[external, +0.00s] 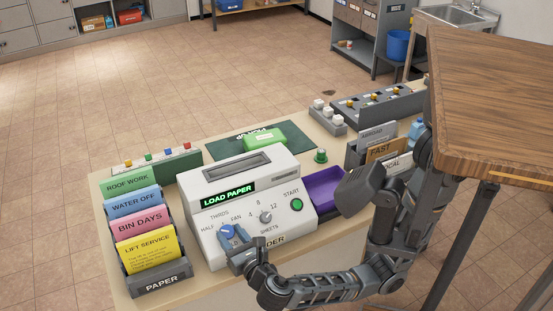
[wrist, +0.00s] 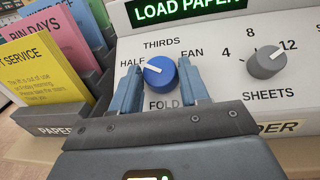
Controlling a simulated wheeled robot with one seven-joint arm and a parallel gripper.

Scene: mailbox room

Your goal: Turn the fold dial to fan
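The white folder machine (external: 250,190) stands on the counter, and its display reads LOAD PAPER. Its blue fold dial (wrist: 160,74) has a white pointer toward the upper left, near the HALF mark. THIRDS is printed above the dial, and FAN (wrist: 191,53) to its upper right. My gripper (wrist: 160,82) has one finger on each side of the dial, close against it, and looks shut on it. In the external view my gripper (external: 237,240) is at the machine's front left, with the dial (external: 232,236) partly hidden by the fingers.
The grey sheets dial (wrist: 265,62) is right of the fold dial. The green START button (external: 297,204) is further right. A paper rack (external: 162,283) with coloured sheets stands close on the left. A purple tray (external: 322,190) and a letter sorter are to the right.

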